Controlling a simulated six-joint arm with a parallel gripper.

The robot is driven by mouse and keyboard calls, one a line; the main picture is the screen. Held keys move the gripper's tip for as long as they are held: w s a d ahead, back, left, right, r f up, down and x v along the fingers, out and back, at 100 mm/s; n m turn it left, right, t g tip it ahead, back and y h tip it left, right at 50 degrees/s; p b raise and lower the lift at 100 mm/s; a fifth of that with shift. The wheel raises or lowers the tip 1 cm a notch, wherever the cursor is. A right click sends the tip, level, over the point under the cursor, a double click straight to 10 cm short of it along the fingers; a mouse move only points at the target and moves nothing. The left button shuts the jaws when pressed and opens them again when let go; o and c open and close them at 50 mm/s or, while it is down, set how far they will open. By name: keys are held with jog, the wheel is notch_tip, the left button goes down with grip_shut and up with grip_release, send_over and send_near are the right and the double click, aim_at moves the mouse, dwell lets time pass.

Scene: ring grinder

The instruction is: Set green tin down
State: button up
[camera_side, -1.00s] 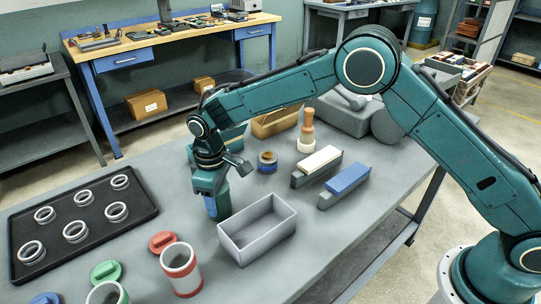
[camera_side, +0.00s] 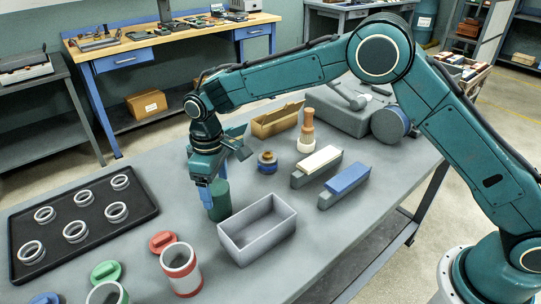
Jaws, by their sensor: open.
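The green tin (camera_side: 221,202) is a dark green cylinder. It stands upright on the grey table, just left of and behind the open grey box (camera_side: 258,240). My gripper (camera_side: 210,187) is at the tin's upper left, with its jaws open. A blue-tipped finger hangs in front of the tin's left side and hides part of it. I cannot tell whether that finger touches the tin.
A black tray (camera_side: 95,234) with several rings lies left. A red-banded tin (camera_side: 181,268), a red lid (camera_side: 163,241) and a green lid (camera_side: 106,272) are in front. White-topped (camera_side: 318,160) and blue-topped blocks (camera_side: 347,180) and a wooden-handled brush (camera_side: 307,130) stand right.

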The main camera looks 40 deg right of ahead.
notch_tip(320, 180, up, 8)
jog(key=shift+r, duration=0.1)
dwell(0.4)
dwell(0.4)
jog(key=shift+s+d+r, duration=0.15)
jog(key=shift+d+r, duration=0.2)
jog(key=shift+r, duration=0.05)
jog(key=s+d+r+m+t, duration=0.3)
jog(key=s+d+r+m, duration=0.1)
jog(key=s+d+r, duration=1)
jog(key=s+d+f+m+t, duration=0.1)
jog(key=s+d+f, duration=0.1)
jog(key=s+d, duration=0.3)
jog(key=s+d+f+m+t, duration=0.1)
jog(key=s+d, duration=0.4)
jog(key=s, duration=0.9)
jog(key=shift+s+d+f+m+t, duration=0.25)
jog(key=shift+f+m, duration=0.2)
jog(key=shift+m, duration=0.35)
